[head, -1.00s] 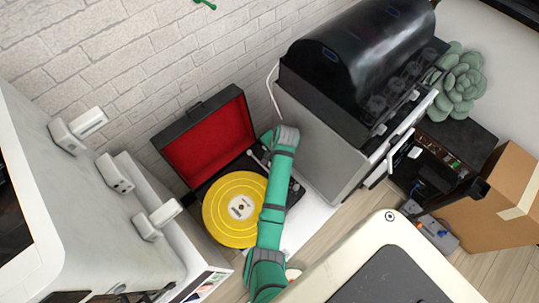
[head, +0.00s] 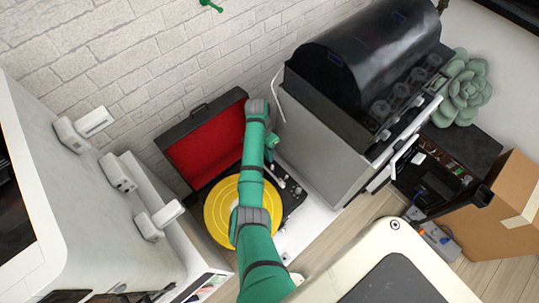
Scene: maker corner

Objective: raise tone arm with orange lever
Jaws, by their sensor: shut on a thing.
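A record player in an open black case with a red-lined lid (head: 208,140) stands by the brick wall, with a yellow record (head: 218,212) on its platter. The pale tone arm (head: 284,180) shows in part at the right of the deck. My green arm reaches over the record and hides part of it. My gripper (head: 273,152) is at the back right of the deck, close to the tone arm's base. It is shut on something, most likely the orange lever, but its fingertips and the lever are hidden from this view.
A grey and black grill-like unit (head: 330,130) stands close on the right of the player. A white cabinet with several handles (head: 85,190) is on the left. A cardboard box (head: 505,215) and a plant (head: 464,90) are farther right.

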